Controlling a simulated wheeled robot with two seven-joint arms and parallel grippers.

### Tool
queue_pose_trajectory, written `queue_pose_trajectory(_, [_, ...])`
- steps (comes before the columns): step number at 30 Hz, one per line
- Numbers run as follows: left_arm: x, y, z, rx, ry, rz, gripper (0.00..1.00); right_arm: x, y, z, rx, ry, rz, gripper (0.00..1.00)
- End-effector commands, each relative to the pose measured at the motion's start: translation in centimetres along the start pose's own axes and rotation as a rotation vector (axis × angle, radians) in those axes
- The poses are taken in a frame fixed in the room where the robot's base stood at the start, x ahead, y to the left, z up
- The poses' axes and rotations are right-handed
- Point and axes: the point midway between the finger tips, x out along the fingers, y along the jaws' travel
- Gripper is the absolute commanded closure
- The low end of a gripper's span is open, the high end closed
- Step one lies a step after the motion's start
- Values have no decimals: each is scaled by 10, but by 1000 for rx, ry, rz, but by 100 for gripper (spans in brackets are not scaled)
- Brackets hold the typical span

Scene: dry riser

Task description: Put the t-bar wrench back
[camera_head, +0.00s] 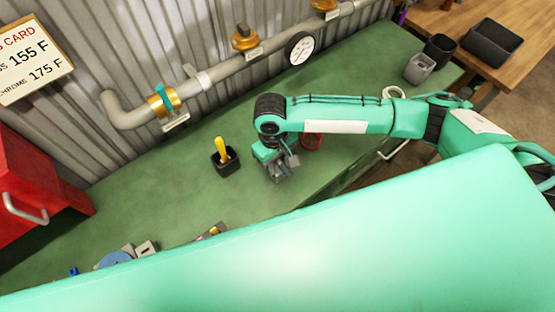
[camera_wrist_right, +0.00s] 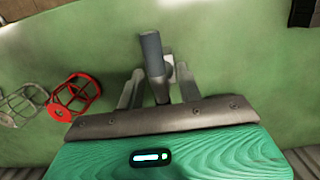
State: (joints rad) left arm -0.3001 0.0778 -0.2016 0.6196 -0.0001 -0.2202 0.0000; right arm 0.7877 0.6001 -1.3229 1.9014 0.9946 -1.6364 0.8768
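My right gripper (camera_head: 281,168) is low over the green bench, in the middle of the head view. In the right wrist view a dark grey cylindrical bar, which looks like the t-bar wrench (camera_wrist_right: 152,55), lies between the fingers with a small pale piece beside it. The fingers appear closed on it; the contact itself is partly hidden. In the head view the grey parts at the fingertips are too small to separate. A black holder (camera_head: 226,168) with a yellow-handled tool (camera_head: 222,150) stands left of the gripper. My left gripper is out of view.
A pipe (camera_head: 225,68) with valves and a gauge (camera_head: 300,47) runs along the wall. A red cabinet (camera_head: 30,190) is at left.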

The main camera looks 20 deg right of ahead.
Motion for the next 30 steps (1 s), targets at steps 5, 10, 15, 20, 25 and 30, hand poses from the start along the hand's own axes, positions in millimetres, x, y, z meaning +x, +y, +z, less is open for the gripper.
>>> queue_pose_trajectory(5, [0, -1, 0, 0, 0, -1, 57, 0, 0, 0, 0, 0, 0, 64])
queue_pose_trajectory(10, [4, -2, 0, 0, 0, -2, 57, -11, 0, 0, 0, 3, -1, 64])
queue_pose_trajectory(15, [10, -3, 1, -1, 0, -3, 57, -45, 0, -1, -1, 5, -1, 64])
queue_pose_trajectory(20, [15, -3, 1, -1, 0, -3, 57, -80, 0, -1, -2, 4, -1, 64])
queue_pose_trajectory(25, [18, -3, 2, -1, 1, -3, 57, -108, -1, -1, -1, 3, -1, 64])
queue_pose_trajectory(30, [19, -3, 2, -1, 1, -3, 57, -121, 0, 0, 0, 1, -1, 64])
